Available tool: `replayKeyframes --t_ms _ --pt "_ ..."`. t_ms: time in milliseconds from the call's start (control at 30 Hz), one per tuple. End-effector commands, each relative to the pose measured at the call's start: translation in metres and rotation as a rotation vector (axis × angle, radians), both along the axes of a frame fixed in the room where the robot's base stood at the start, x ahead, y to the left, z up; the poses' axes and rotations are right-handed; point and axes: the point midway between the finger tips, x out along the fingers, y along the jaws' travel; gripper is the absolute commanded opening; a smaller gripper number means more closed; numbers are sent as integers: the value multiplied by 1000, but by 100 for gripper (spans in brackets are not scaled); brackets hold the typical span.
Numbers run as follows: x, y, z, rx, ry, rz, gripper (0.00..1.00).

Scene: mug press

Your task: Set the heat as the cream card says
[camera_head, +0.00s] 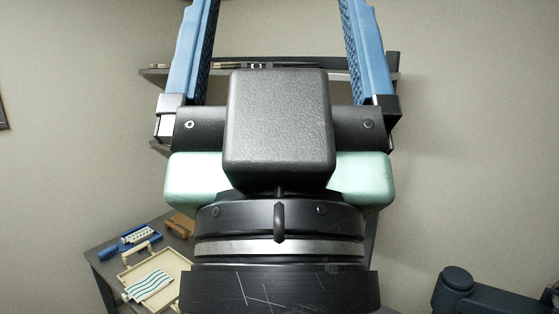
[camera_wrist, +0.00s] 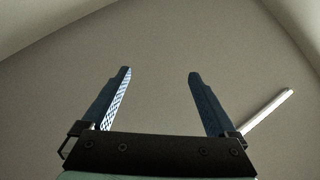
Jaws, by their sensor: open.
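My gripper (camera_head: 278,12) fills the middle of the head view, raised with its blue fingers spread wide apart. Nothing is between them, and their tips run past the top edge. In the wrist view my gripper (camera_wrist: 160,73) is open and empty against a plain wall or ceiling. I cannot make out a cream card or a heat control in either view. My gripper and arm hide much of the table and shelf.
A dark grey table (camera_head: 105,268) at lower left bears a cream tray (camera_head: 181,262) with a teal-striped white thing (camera_head: 150,285), a blue-and-white item (camera_head: 139,234) and a brown block (camera_head: 180,225). A wall shelf (camera_head: 154,74) is behind my gripper. A white bar (camera_wrist: 268,110) shows in the wrist view.

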Motion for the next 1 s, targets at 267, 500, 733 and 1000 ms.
replayKeyframes --t_ms 267,500,733,1000 --pt "1 0 -1 1 3 1 41" --pt "1 0 -1 1 4 1 0" --pt "1 0 -1 1 4 1 0" --pt "1 0 -1 1 4 1 0"
